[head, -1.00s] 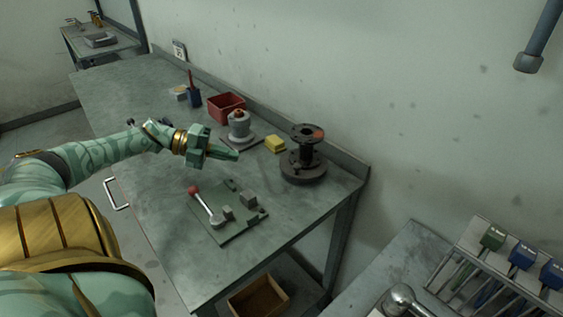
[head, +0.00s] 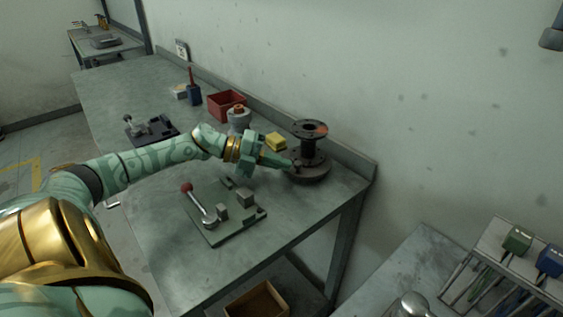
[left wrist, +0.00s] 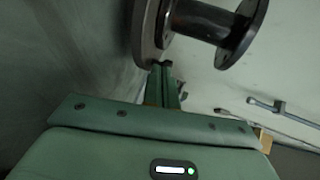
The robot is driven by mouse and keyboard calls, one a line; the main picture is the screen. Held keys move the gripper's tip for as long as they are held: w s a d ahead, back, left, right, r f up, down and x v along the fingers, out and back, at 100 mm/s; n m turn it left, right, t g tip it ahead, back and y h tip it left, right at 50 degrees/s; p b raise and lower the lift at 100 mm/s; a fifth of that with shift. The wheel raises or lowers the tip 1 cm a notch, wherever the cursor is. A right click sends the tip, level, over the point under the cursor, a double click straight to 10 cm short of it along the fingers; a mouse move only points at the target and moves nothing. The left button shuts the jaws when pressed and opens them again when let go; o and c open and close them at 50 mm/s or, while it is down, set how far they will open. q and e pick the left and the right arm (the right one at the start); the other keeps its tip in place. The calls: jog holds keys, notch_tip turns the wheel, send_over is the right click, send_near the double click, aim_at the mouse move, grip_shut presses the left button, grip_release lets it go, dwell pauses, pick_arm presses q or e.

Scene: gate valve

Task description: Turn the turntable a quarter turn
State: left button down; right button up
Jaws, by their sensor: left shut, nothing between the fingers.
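The turntable (head: 310,175) is a dark round base near the right end of the bench. A black flanged spool (head: 309,147) with an orange-red patch on its top flange stands upright on it. My left gripper (head: 288,163) is shut and empty, with its fingertips at the left side of the turntable. In the left wrist view the closed fingertips (left wrist: 166,68) reach the edge of the turntable disc (left wrist: 146,30), beside the spool (left wrist: 205,22). I cannot tell for sure whether they touch it. My right gripper is not in view.
A yellow block (head: 276,142), a grey valve-like part (head: 239,120) and a red bin (head: 226,104) stand behind my left gripper. A green plate with a red-knobbed lever (head: 203,205) lies in front. A rack of tools (head: 510,260) is at lower right.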

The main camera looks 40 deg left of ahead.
pick_arm(q)
jog(key=shift+d+r+p, duration=0.1)
jog(key=shift+d+p, duration=0.5)
jog(key=shift+d, duration=0.05)
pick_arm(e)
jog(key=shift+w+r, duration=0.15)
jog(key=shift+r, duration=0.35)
